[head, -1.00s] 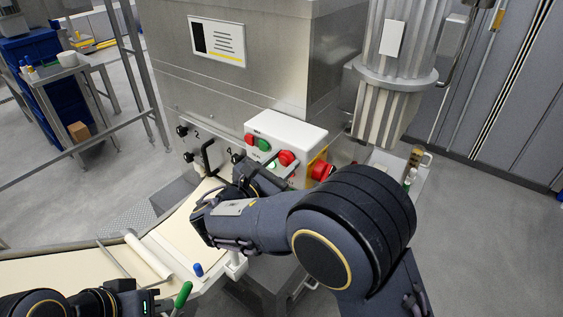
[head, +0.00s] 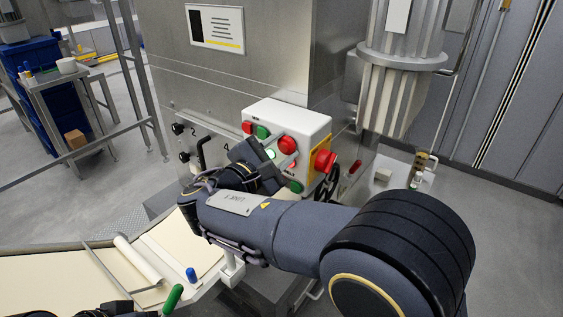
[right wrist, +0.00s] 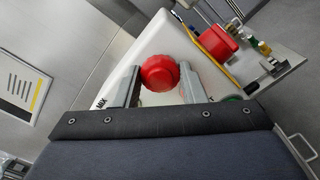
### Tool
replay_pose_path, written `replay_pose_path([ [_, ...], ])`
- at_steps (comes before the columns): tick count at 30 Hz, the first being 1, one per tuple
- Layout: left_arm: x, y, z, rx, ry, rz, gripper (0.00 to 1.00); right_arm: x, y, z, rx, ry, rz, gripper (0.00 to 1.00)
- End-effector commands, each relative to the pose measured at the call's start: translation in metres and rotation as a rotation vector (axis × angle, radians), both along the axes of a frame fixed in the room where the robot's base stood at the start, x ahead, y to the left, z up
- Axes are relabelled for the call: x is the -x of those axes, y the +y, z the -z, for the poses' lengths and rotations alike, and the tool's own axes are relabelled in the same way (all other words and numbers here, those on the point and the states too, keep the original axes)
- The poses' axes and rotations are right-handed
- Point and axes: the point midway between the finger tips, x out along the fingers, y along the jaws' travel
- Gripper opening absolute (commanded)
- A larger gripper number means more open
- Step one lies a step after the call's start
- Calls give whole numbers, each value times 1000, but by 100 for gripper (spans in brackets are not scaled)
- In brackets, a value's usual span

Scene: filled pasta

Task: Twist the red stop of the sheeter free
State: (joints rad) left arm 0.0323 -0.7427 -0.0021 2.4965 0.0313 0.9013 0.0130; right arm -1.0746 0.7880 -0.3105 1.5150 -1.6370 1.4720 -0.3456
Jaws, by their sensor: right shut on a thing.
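The white control box (head: 300,123) sits on the steel machine's front with red and green buttons. A round red stop (head: 288,145) on its face lies between the fingers of my right gripper (head: 280,150). In the right wrist view the red stop (right wrist: 160,72) sits between the two grey fingers of the right gripper (right wrist: 161,84), which is shut on it. The stop is still on the box; its turn angle cannot be told. The word MIX shows beside one finger; another label is mostly hidden. Only a dark part of my left arm shows at the bottom left edge.
A larger red knob (head: 325,161) on a yellow plate stands close to the right, also in the right wrist view (right wrist: 217,40). Black knobs and a black handle are left of the box. A pale dough belt (head: 60,272) with a roller (head: 138,258) lies below.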

Motion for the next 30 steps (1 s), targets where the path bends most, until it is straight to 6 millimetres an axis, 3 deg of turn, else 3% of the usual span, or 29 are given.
replay_pose_path([
  [1,0,0,10,0,0,0,0,0,0,5,-27,-21,-1,14],
  [9,0,0,26,0,0,0,0,-1,-1,2,-130,-93,1,14],
  [28,0,0,30,0,0,0,0,-1,-1,0,-167,-120,2,14],
  [29,0,0,30,0,0,0,0,-1,-1,0,-167,-120,2,41],
  [30,0,0,30,0,0,0,0,-1,-1,0,-167,-121,1,46],
])
